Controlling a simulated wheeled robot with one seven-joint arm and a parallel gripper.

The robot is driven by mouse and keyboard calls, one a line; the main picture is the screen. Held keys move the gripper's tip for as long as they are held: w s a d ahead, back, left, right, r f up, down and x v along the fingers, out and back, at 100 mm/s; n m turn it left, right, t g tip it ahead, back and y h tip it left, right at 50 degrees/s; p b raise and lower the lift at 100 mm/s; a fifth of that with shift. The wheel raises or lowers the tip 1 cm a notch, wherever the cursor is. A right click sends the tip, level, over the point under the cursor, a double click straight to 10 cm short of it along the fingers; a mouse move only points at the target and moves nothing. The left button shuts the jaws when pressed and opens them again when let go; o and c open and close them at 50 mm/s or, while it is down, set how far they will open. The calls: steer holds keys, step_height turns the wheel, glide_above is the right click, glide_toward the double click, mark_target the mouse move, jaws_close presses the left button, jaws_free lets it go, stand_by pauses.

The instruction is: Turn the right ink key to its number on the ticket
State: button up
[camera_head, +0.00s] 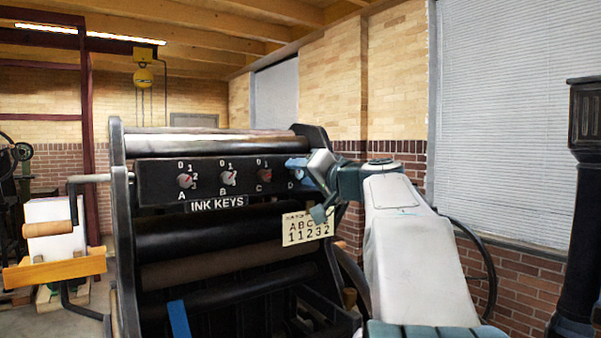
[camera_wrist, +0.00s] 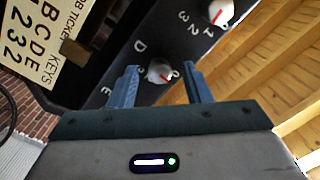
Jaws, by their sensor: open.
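The ink key panel (camera_head: 213,189) is a black bar across the press, with dials lettered from A at the left. Key D (camera_wrist: 158,68), a white dial with a red pointer, sits between the open fingers of my gripper (camera_wrist: 162,74) in the wrist view. The fingers stand on either side; contact cannot be told. Key C (camera_head: 264,174) is left of it and also shows in the wrist view (camera_wrist: 220,12). Letter E shows beside my gripper, but its dial is hidden. The job ticket (camera_head: 308,229) reads ABCDE over 11232. In the head view my gripper (camera_head: 298,165) covers the panel's right end.
Key A (camera_head: 185,181) and key B (camera_head: 227,178) are further left, clear of my arm. Black rollers (camera_head: 215,232) lie below the panel and a metal roller (camera_head: 210,143) above. A crank with a wooden handle (camera_head: 48,229) stands at the left. A dark column (camera_head: 583,200) rises at the right.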

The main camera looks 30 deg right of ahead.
jaws_close()
